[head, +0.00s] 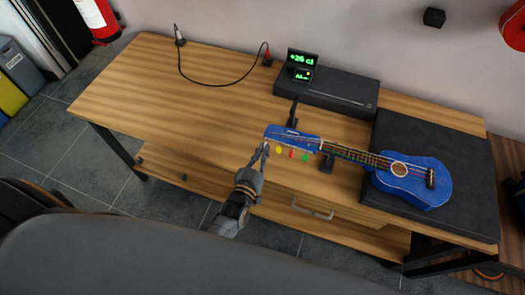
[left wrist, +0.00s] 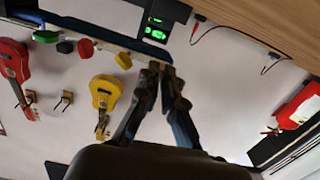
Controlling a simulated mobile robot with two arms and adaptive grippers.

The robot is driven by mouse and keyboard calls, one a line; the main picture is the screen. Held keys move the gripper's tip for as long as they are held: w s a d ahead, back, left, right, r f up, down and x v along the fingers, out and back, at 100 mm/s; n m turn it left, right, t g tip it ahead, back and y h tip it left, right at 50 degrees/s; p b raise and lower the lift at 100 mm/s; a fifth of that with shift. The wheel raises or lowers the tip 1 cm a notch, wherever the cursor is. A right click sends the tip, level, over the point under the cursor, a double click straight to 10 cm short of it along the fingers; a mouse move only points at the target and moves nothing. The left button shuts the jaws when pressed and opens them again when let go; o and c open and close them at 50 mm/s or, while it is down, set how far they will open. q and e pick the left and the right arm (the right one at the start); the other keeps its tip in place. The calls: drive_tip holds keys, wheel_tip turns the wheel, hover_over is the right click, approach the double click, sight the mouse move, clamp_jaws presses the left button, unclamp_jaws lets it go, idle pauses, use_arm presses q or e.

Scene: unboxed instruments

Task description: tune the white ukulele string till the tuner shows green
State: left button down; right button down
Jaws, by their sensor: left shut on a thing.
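The blue ukulele (head: 408,178) lies at the right of the bench, its body on a black mat and its neck on a dark rest, headstock to the left. Yellow (head: 279,149), red (head: 291,154) and green (head: 305,156) pegs show along the near side of the headstock. My left gripper (head: 264,149) is shut at the headstock's left end, on what seems to be the white peg, mostly hidden by the fingers. In the left wrist view the closed fingertips (left wrist: 162,68) also hide it. The tuner (head: 302,59) shows green digits, seemingly +26. My right gripper is out of view.
A black box (head: 325,91) stands behind the headstock by the tuner. A cable (head: 220,84) with a red plug lies at the back. The wooden bench (head: 160,90) is clear on the left. A drawer handle (head: 312,211) is on the front.

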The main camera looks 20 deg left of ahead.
use_arm(q)
drive_tip(key=c, duration=1.5)
unclamp_jaws()
drive_tip(key=s, duration=1.2)
drive_tip(key=shift+a+r, duration=0.25)
drive_tip(key=shift+r, duration=0.2)
drive_tip(key=shift+f, duration=0.1)
drive_tip(key=s+f+m+g+h+b, duration=0.15)
drive_tip(key=s+f+g, duration=0.3)
drive_tip(key=f, duration=0.85)
drive_tip(key=s+f+m+g+b, duration=0.15)
drive_tip(key=s+f+g, duration=0.35)
drive_tip(key=f, duration=0.9)
drive_tip(key=s+a+f+g+y+b, duration=0.1)
drive_tip(key=s+a+f+g, duration=0.2)
drive_tip(key=s+f, duration=0.4)
drive_tip(key=s+a+f+g+y+b, duration=0.1)
drive_tip(key=s+a+f, duration=0.4)
drive_tip(key=s, duration=0.8)
drive_tip(key=f+g+b, duration=0.1)
drive_tip(key=g, duration=0.1)
drive_tip(key=shift+a+f+g, duration=0.15)
drive_tip(key=shift+f+g, duration=0.2)
